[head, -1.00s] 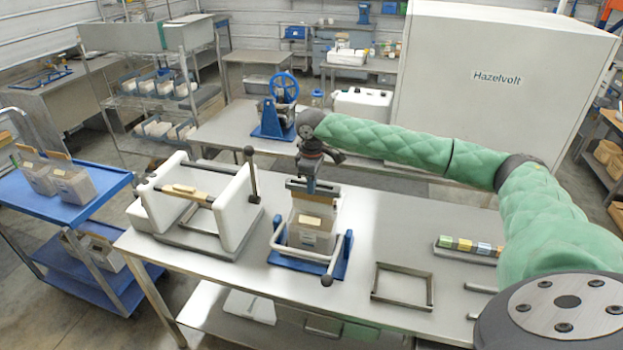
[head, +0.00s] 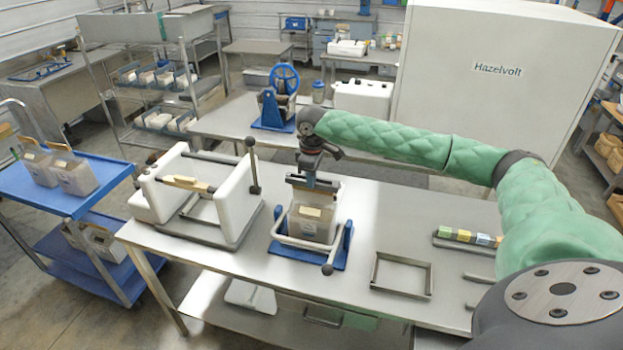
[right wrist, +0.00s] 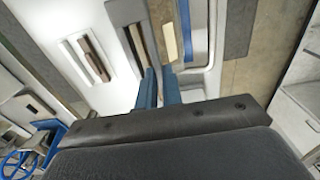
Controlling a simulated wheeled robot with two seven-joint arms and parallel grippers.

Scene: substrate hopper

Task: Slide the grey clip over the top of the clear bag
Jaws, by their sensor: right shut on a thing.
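The clear bag (head: 311,228) stands upright with tan contents and a cream label, in the blue stand (head: 335,250) with white rails on the table. My right gripper (head: 311,178) is directly above the bag, pointing down and shut on the grey clip (head: 312,184). The clip lies crosswise at the bag's top edge; whether it is around the bag's top or just above it I cannot tell. In the right wrist view, the blue fingers (right wrist: 158,88) are close together, and what they hold is mostly hidden. My left gripper is out of view.
A white frame fixture (head: 236,197) with a tall black-knobbed lever stands left of the blue stand. An empty metal frame (head: 402,276) and a rack of coloured blocks (head: 466,238) lie to the right. A blue cart (head: 100,207) with bags stands beyond the table's left edge.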

